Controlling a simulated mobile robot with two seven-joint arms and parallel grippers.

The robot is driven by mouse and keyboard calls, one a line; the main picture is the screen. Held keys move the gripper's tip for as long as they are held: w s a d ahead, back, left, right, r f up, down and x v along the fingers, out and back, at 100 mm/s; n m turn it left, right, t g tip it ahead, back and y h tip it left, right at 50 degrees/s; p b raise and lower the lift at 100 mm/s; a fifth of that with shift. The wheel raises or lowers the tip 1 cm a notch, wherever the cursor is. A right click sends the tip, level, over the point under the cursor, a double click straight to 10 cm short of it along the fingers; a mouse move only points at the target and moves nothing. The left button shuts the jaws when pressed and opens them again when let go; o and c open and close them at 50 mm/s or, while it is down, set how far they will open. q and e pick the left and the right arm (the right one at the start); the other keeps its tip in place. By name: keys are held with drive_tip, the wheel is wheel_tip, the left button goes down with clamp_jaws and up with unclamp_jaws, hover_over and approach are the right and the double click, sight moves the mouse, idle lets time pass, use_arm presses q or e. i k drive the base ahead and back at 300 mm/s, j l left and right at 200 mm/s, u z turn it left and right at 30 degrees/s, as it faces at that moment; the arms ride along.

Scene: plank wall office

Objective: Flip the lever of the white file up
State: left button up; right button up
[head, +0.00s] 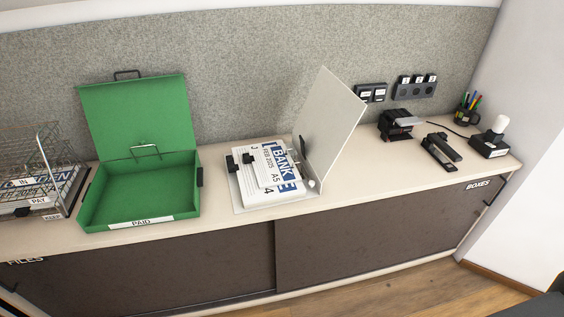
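The white file (329,124) lies open on the cabinet top, near the middle of the head view. Its cover stands up, tilted to the right. A stack of papers (270,187) lies on its base, with blue "BANK" print and black clips at the upper left. The lever mechanism (303,155) is a small dark and metal part by the right side of the papers, near the hinge side. It is too small to tell exactly how the lever stands. Neither of my grippers shows in the head view.
An open green box (136,202) labelled PAID stands left of the file, and a wire tray (38,170) stands at far left. A black punch (394,126), a stapler (441,151) and a pen holder (467,110) stand at right.

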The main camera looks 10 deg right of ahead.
sight(311, 183)
drive_tip(key=u, duration=0.25)
drive_tip(key=i+j+u, duration=0.15)
drive_tip(key=j+u, duration=0.2)
drive_tip(key=u, duration=0.15)
drive_tip(key=i+j+u, duration=0.25)
drive_tip(key=u, duration=0.2)
drive_tip(key=i+j+u, duration=0.15)
drive_tip(key=i+j, duration=0.3)
drive_tip(key=i+j+u, duration=0.15)
drive_tip(key=i+j, duration=0.25)
drive_tip(key=i, duration=0.3)
drive_tip(key=z, duration=3.3)
